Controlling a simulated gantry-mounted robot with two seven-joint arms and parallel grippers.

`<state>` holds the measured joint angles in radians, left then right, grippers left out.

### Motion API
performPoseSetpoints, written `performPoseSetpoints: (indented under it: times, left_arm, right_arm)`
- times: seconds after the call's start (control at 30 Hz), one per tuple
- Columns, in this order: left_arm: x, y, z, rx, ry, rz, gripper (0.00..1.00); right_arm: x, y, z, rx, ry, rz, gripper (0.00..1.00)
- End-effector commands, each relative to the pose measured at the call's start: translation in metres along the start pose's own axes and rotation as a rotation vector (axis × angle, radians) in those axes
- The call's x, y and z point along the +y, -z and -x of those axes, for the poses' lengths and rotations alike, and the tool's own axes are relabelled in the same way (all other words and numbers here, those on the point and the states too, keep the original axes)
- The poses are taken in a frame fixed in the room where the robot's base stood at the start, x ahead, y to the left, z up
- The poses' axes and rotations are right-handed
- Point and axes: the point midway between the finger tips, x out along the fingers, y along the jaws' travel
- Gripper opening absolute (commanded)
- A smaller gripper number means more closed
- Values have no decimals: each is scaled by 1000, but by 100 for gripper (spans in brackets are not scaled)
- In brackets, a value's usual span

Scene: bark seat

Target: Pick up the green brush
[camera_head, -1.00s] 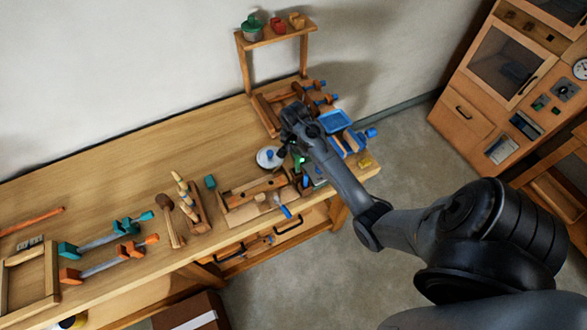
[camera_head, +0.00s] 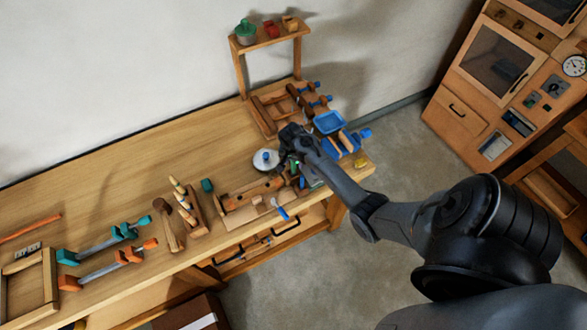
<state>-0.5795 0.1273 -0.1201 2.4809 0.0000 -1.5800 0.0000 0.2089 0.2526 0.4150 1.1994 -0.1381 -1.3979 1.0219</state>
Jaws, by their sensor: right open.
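A small green piece, perhaps part of the green brush (camera_head: 301,182), shows just below the fingers near the bench's front edge. The gripper and forearm hide much of it, so I cannot tell its full shape or whether the fingers touch it. My left gripper is not in view.
The dish (camera_head: 266,161), a blue tray (camera_head: 329,122) and a wooden plane (camera_head: 250,192) crowd around the gripper. Clamps (camera_head: 110,245) and a mallet (camera_head: 168,225) lie further left. A small shelf (camera_head: 270,38) stands behind. The bench's back middle (camera_head: 130,165) is clear.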

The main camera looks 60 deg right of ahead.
Motion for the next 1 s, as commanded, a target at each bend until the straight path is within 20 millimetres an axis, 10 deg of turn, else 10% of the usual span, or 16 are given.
performPoseSetpoints:
  times: [0.3, 0.67, 1.0]
  left_arm:
    - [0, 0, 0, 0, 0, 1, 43]
    - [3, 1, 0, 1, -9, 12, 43]
    - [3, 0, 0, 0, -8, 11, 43]
  right_arm:
    - [0, 0, -4, 0, 1, 0, 52]
    - [0, 0, -4, 0, 0, 0, 0]
    - [0, 0, -1, 0, 1, 0, 0]
